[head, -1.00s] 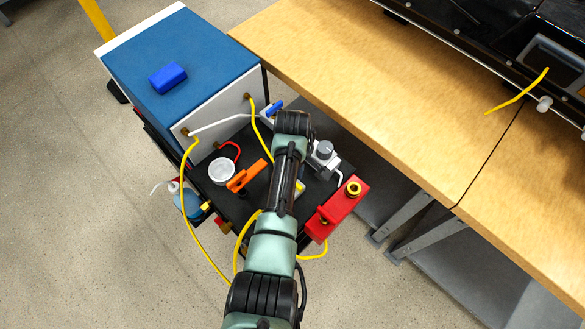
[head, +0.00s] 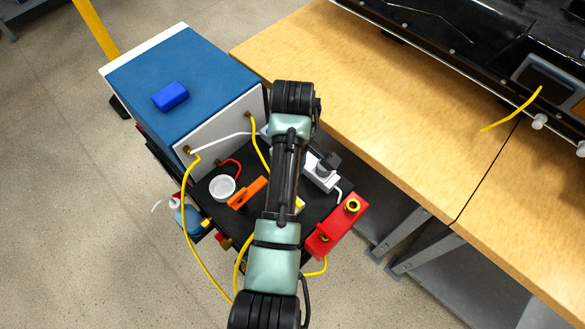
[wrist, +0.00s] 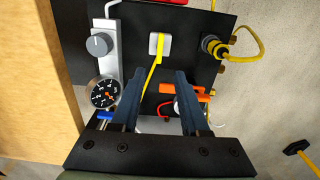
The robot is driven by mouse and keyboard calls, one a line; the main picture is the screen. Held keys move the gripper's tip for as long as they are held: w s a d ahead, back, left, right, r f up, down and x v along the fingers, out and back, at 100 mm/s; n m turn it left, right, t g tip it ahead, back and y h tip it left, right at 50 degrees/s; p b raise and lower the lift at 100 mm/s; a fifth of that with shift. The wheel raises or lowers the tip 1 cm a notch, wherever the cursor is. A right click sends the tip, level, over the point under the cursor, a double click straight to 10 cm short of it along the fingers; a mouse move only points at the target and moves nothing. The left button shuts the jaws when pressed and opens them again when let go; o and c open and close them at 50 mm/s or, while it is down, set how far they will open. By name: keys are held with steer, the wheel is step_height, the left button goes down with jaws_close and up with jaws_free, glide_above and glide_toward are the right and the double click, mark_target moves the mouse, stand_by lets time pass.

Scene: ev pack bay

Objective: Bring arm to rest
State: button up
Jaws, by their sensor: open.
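My gripper (wrist: 158,100) shows in the wrist view with its two dark fingers apart and nothing held between them. It hangs over the black cart top (wrist: 185,45). The orange clamp-like part (wrist: 188,90) lies close to the right fingertip in this view; I cannot tell whether they touch. In the head view my arm reaches up over the cart, and its joints hide the gripper and part of the cart top.
A blue-topped box (head: 185,75) carries a blue block (head: 170,96). A red block (head: 337,228), a white round container (head: 222,187) and the orange part (head: 246,193) sit on the cart. Yellow cables (head: 190,220) loop around. A wooden bench (head: 400,130) stands right of the cart.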

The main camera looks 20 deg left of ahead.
steer(key=shift+r, duration=0.15)
stand_by(0.4)
steer(key=w+d+r+m+t+y, duration=0.1)
steer(key=w+r+m+t, duration=0.1)
steer(key=w+r+t, duration=0.55)
steer(key=w+d+r+m+t+y, duration=0.1)
steer(key=w+d+r+m+t, duration=0.3)
steer(key=r, duration=0.6)
step_height(320, 180, up, 19)
steer(key=w+d+m+t, duration=0.2)
steer(key=t, duration=0.2)
steer(key=s+d+r+m+t, duration=0.2)
steer(key=s+r+t, duration=0.2)
steer(key=s+r, duration=0.2)
steer(key=s+d+r+m+t+h, duration=0.1)
steer(key=s+d+r+m+t, duration=0.1)
steer(key=s+r, duration=0.4)
steer(key=s+d+r+m+t+h, duration=0.1)
steer(key=s+r+t, duration=0.5)
steer(key=r, duration=0.8)
steer(key=shift+s+d+r+m, duration=0.15)
steer(key=shift+s+d+m, duration=0.35)
steer(key=shift+d, duration=0.75)
